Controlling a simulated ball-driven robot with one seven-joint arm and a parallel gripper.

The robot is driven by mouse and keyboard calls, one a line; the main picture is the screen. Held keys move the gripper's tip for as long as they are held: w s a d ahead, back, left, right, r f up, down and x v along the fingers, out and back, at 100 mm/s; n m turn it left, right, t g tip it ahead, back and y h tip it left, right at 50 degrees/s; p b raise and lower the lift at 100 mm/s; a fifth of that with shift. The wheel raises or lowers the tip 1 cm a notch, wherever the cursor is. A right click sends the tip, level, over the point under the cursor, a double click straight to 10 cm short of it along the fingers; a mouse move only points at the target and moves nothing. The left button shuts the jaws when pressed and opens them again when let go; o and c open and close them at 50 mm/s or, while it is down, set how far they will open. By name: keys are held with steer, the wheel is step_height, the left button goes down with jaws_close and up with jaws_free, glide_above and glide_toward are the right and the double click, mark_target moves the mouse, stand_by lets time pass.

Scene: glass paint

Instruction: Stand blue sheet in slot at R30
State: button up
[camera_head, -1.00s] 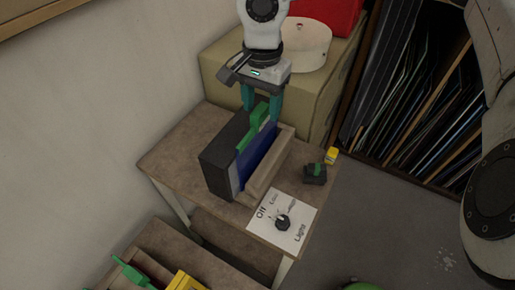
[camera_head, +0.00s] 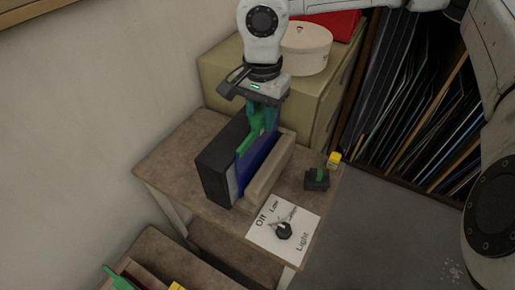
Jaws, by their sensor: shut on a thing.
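The blue sheet (camera_head: 257,157) stands on edge in a holder on the small table, between a dark block (camera_head: 213,168) and a wooden block (camera_head: 268,174). The sheet's lower part is hidden in the holder. A slot marked R30 cannot be made out.
A tan box (camera_head: 228,85) stands behind. Upright sheets fill a rack (camera_head: 425,115) at right.

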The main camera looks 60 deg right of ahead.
jaws_close()
steer(key=shift+r+b, duration=0.25)
steer(key=shift+b, duration=0.15)
stand_by(0.7)
steer(key=shift+f+b, duration=0.25)
steer(key=shift+b, duration=0.15)
stand_by(0.7)
steer(key=o, duration=0.6)
jaws_free()
steer(key=shift+o, duration=0.2)
steer(key=shift+r, duration=0.1)
steer(key=shift+r+p, duration=1.85)
steer(key=shift+r, duration=1.6)
